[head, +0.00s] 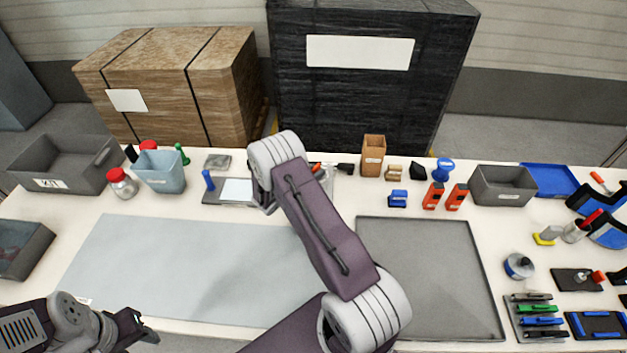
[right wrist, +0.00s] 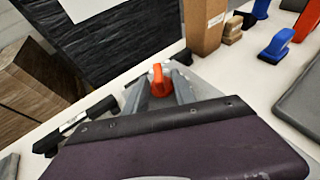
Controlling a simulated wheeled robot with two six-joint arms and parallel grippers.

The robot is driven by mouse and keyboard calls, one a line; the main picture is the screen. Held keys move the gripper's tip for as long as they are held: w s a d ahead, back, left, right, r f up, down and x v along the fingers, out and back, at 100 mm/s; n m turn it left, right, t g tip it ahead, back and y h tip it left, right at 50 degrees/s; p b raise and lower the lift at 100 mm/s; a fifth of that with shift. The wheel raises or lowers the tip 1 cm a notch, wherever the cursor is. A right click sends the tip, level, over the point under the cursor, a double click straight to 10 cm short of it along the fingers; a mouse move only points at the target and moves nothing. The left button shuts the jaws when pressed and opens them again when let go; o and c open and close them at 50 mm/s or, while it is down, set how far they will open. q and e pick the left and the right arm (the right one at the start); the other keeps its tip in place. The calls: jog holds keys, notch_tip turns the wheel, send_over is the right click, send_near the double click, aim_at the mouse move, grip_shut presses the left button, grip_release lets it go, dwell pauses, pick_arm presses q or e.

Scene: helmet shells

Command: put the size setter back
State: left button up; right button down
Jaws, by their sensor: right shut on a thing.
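My right gripper (right wrist: 163,88) is shut on a small orange-red piece, probably the size setter (right wrist: 160,80), above the back part of the table. In the head view, a bit of the orange-red piece (head: 315,167) shows just right of my right forearm, which hides most of the gripper. I cannot tell whether the piece touches the table. My left gripper (head: 138,329) is at the lower left, near the table's front edge, away from the piece; its finger gap is unclear.
A cardboard box (head: 373,156) stands right of the right gripper, with a black tool (head: 345,168) between them. Orange tools (head: 433,195), a grey bin (head: 503,186) and a blue tray (head: 550,180) lie further right. The pale mat (head: 180,265) and grey mat (head: 430,270) are clear.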

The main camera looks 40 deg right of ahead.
notch_tip(320, 180, down, 4)
jog(key=shift+f, duration=0.1)
jog(key=shift+f+b, duration=0.3)
jog(key=shift+f, duration=0.05)
jog(key=c, duration=1)
grip_release()
jog(key=shift+r, duration=0.1)
jog(key=shift+c, duration=0.2)
jog(key=shift+r, duration=0.15)
jog(key=v, duration=1.2)
jog(key=shift+r, duration=0.2)
